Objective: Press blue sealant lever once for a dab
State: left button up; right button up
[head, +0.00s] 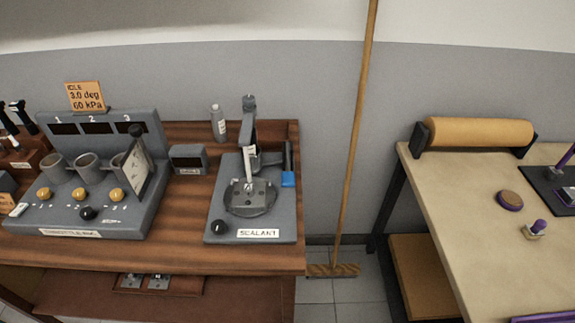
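The sealant station (221,232) is a grey base plate with a "SEALANT" label, at the right end of the wooden bench. A grey dispenser column (248,125) stands on it, with its nozzle above a round dark plate (250,203) that carries a grey part (262,190). The blue lever (288,179) shows as a blue tip below a dark bar on the station's right side. Neither of my grippers is in view.
The throttle rig (70,225) with several knobs fills the bench's left. A small grey box (188,159) and grey bottle (219,124) stand by the station. A broom (352,140) leans in the gap before the beige table (450,220), which has a paper roll (478,132).

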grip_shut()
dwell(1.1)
